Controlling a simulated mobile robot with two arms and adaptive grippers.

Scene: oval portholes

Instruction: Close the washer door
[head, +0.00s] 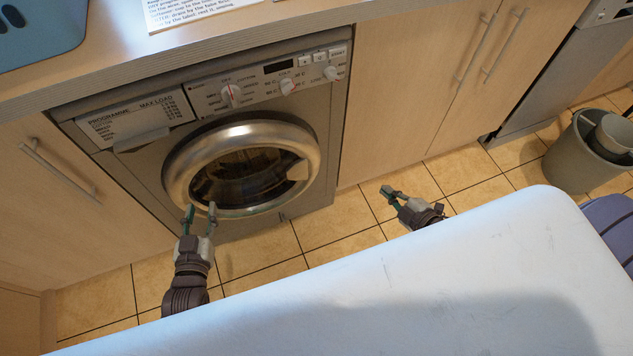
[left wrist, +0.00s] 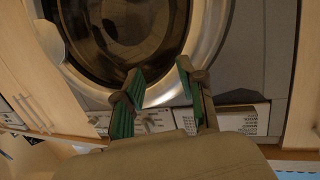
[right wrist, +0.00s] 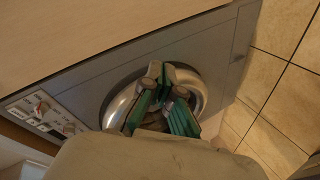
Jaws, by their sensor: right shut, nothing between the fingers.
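The washer (head: 325,115) is a grey front-loader under the counter. Its round door (head: 310,150) has a silver ring and dark glass, and sits against or very near the washer front; I cannot tell whether a small gap remains. My left gripper (head: 200,207) is open and empty at the door's lower left rim. The left wrist view shows the open fingers (left wrist: 160,70) in front of the door ring (left wrist: 212,40). My right gripper (head: 388,190) is shut and empty, right of the washer and apart from the door. The right wrist view shows its fingers (right wrist: 165,76) before the door ring (right wrist: 119,103).
A counter (head: 110,62) runs above the washer. Wooden cabinets (head: 410,80) stand on both sides. A white padded surface (head: 420,280) fills the foreground below the arms. A grey bucket (head: 580,160) stands on the tiled floor at right. Floor is clear between washer and white surface.

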